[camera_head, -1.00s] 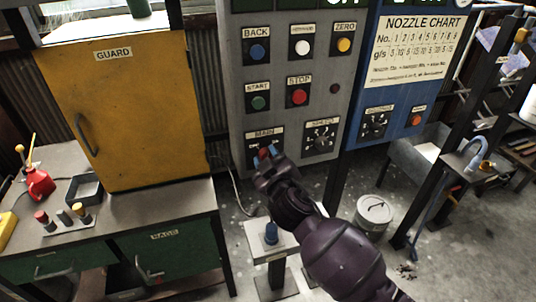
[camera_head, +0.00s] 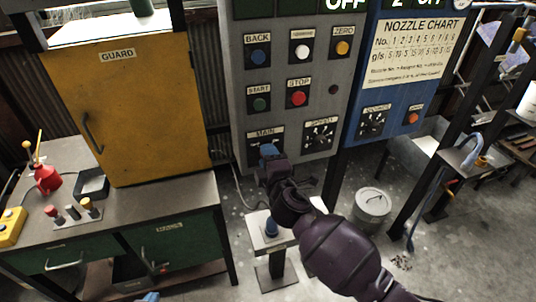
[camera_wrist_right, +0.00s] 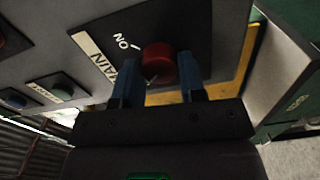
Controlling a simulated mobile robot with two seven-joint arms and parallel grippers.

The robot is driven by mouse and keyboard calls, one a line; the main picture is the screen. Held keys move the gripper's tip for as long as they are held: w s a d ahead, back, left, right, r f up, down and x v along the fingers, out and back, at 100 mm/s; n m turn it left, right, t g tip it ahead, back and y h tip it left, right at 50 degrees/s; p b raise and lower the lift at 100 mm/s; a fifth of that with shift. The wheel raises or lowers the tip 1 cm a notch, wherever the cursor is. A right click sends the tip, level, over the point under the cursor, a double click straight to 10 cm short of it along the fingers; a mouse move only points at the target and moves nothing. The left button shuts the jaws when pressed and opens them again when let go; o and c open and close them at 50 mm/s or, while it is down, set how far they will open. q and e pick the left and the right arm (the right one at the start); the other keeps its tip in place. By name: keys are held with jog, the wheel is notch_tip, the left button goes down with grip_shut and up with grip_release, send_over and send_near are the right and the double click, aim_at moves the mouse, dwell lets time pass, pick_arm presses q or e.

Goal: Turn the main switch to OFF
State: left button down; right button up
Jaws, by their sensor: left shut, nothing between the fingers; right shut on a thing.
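The main switch is a red knob (camera_wrist_right: 158,60) on a black plate labelled MAIN. In the right wrist view an ON mark (camera_wrist_right: 126,43) shows beside it; an OFF mark is not visible there. My right gripper (camera_head: 268,152) is at the MAIN plate (camera_head: 262,136) on the grey panel, and its arm hides the knob in the head view. In the wrist view its two blue fingers (camera_wrist_right: 159,80) are shut on the knob, one on each side. Only the blue tip of my left gripper (camera_head: 151,297) shows at the bottom edge of the head view.
The grey panel (camera_head: 237,95) also carries buttons and a SPEED dial (camera_head: 319,135) right of MAIN. A blue panel (camera_head: 400,93) adjoins it. A yellow guard (camera_head: 130,120) and a bench (camera_head: 140,205) stand left. A small pedestal (camera_head: 262,243) stands below my right arm.

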jog(key=shift+n, duration=0.7)
jog(key=o, duration=0.9)
jog(key=v, duration=1)
jog(key=shift+s, duration=0.4)
